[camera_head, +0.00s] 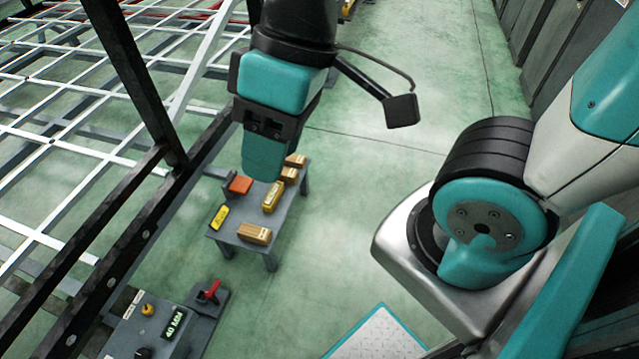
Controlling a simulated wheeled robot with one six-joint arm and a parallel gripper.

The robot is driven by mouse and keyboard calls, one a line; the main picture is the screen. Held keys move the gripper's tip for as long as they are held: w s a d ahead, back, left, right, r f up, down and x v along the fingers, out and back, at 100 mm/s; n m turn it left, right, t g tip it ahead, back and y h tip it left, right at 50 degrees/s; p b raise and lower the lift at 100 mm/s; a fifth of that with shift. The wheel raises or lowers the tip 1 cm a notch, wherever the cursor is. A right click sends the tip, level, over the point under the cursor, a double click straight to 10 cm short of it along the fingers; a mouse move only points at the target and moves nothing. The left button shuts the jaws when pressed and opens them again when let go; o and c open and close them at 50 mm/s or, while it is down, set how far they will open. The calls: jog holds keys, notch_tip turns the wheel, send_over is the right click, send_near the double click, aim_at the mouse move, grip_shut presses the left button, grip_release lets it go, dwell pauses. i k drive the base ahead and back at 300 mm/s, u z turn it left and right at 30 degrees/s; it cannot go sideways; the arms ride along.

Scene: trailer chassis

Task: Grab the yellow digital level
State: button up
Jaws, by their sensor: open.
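A small grey table (283,222) stands left of centre, seen from above. A bright yellow item with dark markings (219,217) lies at its left edge. A longer golden-yellow item (272,196) lies near the middle, close to the gripper tip in the picture. I cannot tell for sure which of these is the yellow digital level. My gripper (264,160) points down above the far part of the table and hides some of it. It is open, with nothing visible in it.
An orange-red item (240,185) and cardboard-coloured boxes (254,233) share the table. A black-and-white metal frame (60,140) runs close along the left. A control panel (160,325) stands at the lower left. The green floor right of the table is clear.

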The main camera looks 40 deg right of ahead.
aim_at(270, 202)
jog(key=u, duration=0.25)
jog(key=i, duration=1.2)
jog(key=z, duration=0.15)
